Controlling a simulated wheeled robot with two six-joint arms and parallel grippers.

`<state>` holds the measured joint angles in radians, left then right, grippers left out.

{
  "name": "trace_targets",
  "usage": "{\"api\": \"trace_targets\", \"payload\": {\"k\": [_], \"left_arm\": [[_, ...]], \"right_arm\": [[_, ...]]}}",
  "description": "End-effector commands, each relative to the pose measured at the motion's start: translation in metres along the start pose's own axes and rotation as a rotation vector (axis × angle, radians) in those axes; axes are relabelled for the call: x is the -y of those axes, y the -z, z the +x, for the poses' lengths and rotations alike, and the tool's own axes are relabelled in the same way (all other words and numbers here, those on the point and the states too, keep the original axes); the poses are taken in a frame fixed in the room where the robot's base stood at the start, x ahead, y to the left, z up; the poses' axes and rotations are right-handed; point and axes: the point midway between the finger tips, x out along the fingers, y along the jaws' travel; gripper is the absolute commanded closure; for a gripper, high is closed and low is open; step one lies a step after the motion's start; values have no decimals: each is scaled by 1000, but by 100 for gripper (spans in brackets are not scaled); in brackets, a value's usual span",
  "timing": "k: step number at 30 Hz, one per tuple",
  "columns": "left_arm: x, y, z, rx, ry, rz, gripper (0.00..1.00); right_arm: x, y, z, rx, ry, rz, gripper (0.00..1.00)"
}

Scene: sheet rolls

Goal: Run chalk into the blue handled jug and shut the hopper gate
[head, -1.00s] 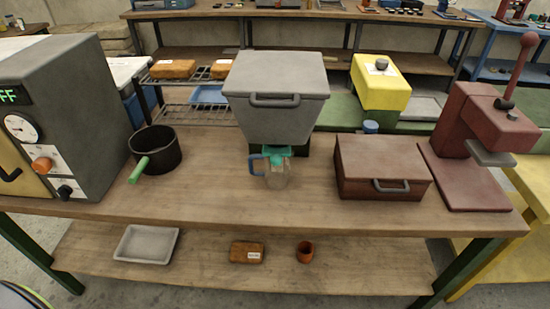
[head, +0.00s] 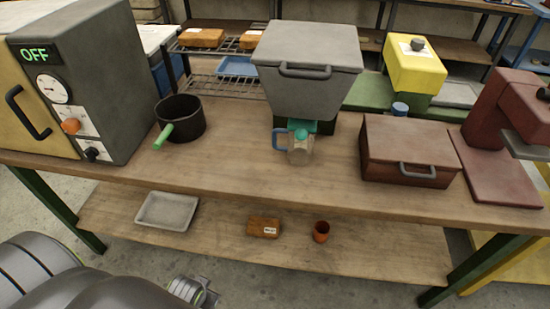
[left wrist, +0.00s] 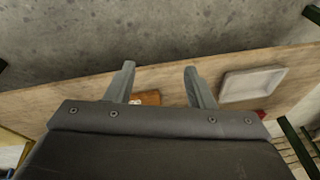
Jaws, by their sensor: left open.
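The clear jug with the blue handle (head: 300,152) stands upright on the bench, its handle to the left. It is directly under the grey hopper (head: 312,88), whose lid is down. The teal gate (head: 302,127) is at the hopper's outlet, just above the jug. I cannot tell whether the gate is open, or whether chalk is in the jug. My left gripper (head: 197,290) is low in front of the bench, far from the jug. In the left wrist view its fingers (left wrist: 160,68) are apart with nothing between them. My right gripper is not in view.
A dark pot (head: 182,118) with a green handle and an oven (head: 88,75) reading OFF are left of the jug. A red-brown box (head: 405,150) and a red press (head: 495,125) are right. A tray (head: 167,210), packet (head: 263,227) and cup (head: 321,232) lie on the lower shelf.

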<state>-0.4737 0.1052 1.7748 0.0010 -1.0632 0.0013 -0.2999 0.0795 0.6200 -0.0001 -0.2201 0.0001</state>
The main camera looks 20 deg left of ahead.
Motion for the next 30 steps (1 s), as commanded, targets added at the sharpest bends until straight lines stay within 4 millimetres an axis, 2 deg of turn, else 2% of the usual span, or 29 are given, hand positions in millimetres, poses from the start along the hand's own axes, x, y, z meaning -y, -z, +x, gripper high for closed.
{"api": "trace_targets", "payload": {"k": [1,8,10,11,15,18,21,25,30], "left_arm": [[1,10,-18,-19,1,-3,51],[1,52,-98,-135,-25,-45,51],[-2,72,-124,-215,-58,-78,51],[-5,84,-137,-262,-82,-98,51],[-28,158,-205,-576,-312,-262,51],[-40,196,-243,-737,-494,-376,51],[-46,225,-278,-857,-673,-481,51],[-48,248,-312,-952,-862,-589,51],[-47,260,-332,-1001,-984,-657,51]], "right_arm": [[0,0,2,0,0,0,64],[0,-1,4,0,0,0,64],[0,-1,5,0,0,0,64],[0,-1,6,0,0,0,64],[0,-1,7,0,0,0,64],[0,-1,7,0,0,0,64],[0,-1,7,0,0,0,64],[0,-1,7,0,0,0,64],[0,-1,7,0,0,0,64]]}}
